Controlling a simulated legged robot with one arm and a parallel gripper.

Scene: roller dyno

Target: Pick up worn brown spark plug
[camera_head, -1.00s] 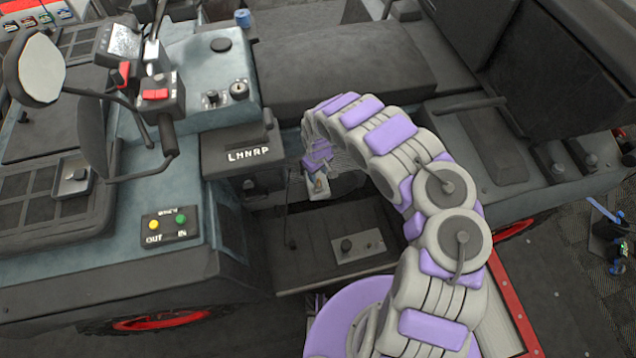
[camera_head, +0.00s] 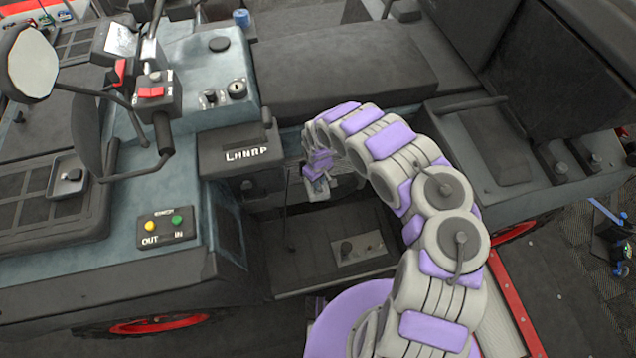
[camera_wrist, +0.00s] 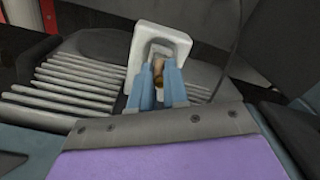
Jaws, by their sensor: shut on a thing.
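The worn brown spark plug (camera_wrist: 158,70) shows in the wrist view as a small brown piece between my two blue fingers. My gripper (camera_wrist: 160,82) is shut on it. The plug's lower part is hidden by the fingers. A white squarish piece with a hollow (camera_wrist: 158,36) surrounds the plug and fingertips in that view; I cannot tell whether the plug touches it. In the head view my gripper (camera_head: 319,186) is small, inside the open bay below the black seat, and the plug cannot be made out there.
Grey ribbed fins (camera_wrist: 75,85) lie left of the fingers in the wrist view. In the head view the dark seat (camera_head: 345,70) overhangs the bay, and a black box marked with letters (camera_head: 238,150) stands left of my gripper. A floor panel (camera_head: 355,248) lies below.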

